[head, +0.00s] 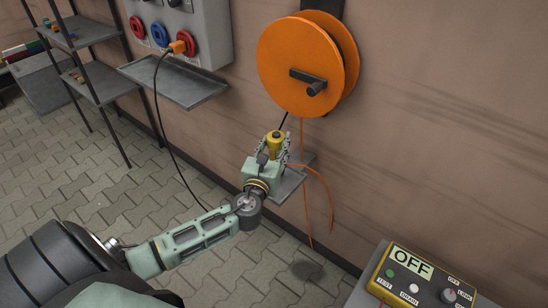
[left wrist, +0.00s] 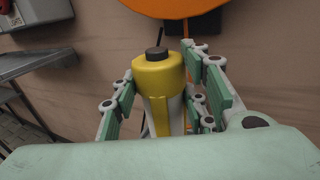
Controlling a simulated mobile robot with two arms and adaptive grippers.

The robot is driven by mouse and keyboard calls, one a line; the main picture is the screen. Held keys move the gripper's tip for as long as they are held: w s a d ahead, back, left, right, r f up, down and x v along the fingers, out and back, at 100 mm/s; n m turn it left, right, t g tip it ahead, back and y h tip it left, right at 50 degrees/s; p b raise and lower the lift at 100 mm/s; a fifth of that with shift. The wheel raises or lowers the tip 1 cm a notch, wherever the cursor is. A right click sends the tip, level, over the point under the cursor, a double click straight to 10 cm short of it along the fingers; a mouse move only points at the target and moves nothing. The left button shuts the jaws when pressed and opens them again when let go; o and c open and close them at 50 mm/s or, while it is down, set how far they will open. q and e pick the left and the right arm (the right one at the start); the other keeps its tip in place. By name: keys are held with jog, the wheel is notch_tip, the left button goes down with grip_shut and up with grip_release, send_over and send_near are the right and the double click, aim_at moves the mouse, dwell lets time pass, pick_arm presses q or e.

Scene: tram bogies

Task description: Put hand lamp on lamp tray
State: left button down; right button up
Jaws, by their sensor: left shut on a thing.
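The hand lamp (head: 275,138) has a yellow body and a dark cap. My left gripper (head: 273,150) is shut on it and holds it upright, close to the wall below the orange reel. In the left wrist view the lamp (left wrist: 158,76) stands between the green finger pads, with a pale lower part partly hidden by my gripper. A small grey tray (head: 291,184) shows behind and right of my left gripper, largely hidden by it. Whether the lamp touches this tray I cannot tell. My right gripper is not in view.
An orange cable reel (head: 300,65) hangs on the wall, its orange cable (head: 330,190) trailing down. A grey shelf (head: 185,92) sits under a socket panel (head: 205,35) with a black cable plugged in. A yellow control box (head: 425,275) reading OFF stands front right. Open paving lies left.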

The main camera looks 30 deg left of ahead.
aim_at(273, 159)
pick_arm(q)
jog(key=shift+a+f+b, duration=0.1)
jog(key=shift+f+b, duration=0.45)
jog(key=shift+f, duration=1.5)
jog(key=c, duration=1)
grip_release()
jog(key=shift+f, duration=0.15)
